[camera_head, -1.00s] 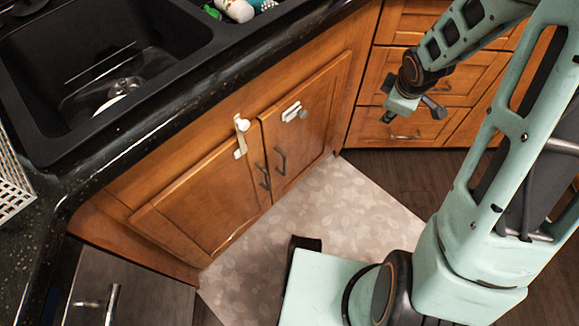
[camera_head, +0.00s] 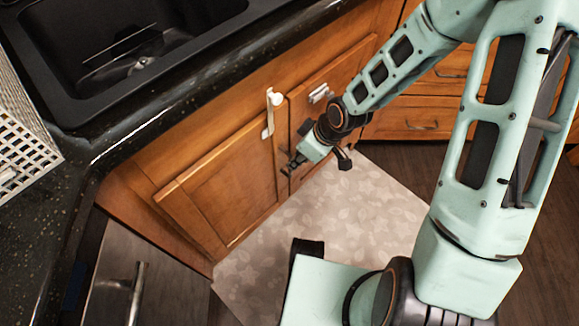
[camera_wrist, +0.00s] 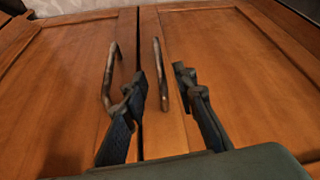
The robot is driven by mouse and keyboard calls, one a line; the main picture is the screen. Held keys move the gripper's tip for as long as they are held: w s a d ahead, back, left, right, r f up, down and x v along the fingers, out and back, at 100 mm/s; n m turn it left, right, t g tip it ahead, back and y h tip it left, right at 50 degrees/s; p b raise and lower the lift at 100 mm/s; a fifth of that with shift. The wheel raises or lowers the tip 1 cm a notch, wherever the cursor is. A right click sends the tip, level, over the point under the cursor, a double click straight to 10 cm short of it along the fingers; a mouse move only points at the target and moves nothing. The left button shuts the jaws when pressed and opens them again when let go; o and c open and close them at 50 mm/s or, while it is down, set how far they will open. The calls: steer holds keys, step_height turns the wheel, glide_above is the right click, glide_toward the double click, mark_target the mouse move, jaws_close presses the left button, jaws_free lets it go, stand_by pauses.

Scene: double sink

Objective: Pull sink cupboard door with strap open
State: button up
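The sink cupboard has two wooden doors. A white strap (camera_head: 268,120) hangs at the top right corner of the left door (camera_head: 228,180); both doors look closed. The right door (camera_head: 340,75) has a white fitting (camera_head: 320,93) and is partly hidden by my arm. In the head view my gripper (camera_head: 293,163) is low in front of the seam between the doors. In the wrist view its two fingers (camera_wrist: 160,80) are apart, with one dark bar handle (camera_wrist: 159,72) showing between them. The other handle (camera_wrist: 110,78) is beside the left finger. Contact cannot be told.
The black sink (camera_head: 140,60) and dark counter (camera_head: 110,150) are above the doors. A white rack (camera_head: 22,150) stands at the left. Drawers (camera_head: 425,120) are at the right.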

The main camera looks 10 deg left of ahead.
steer(key=b, duration=0.2)
glide_above(290, 175)
steer(key=f, duration=0.6)
steer(key=shift+w, duration=0.3)
jaws_close()
